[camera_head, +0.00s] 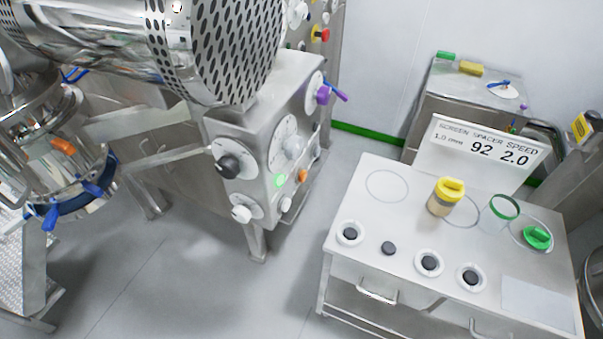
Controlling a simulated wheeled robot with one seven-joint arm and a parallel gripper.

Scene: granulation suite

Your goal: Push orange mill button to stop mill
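The machine's steel cabinet (270,120) stands left of centre with its control panel facing right. A small orange button (303,176) sits low on that panel, right of a lit green button (279,181). A white knob (286,204) is just below them. A second orange part (62,146) is on the steel vessel at the far left; I cannot tell what it is. My gripper is not in view, and nothing covers the panel's orange button.
Dials with black (229,166) and purple (323,95) knobs surround the buttons. A red emergency-stop knob (320,34) is behind. Grey floor (200,270) is clear in front.

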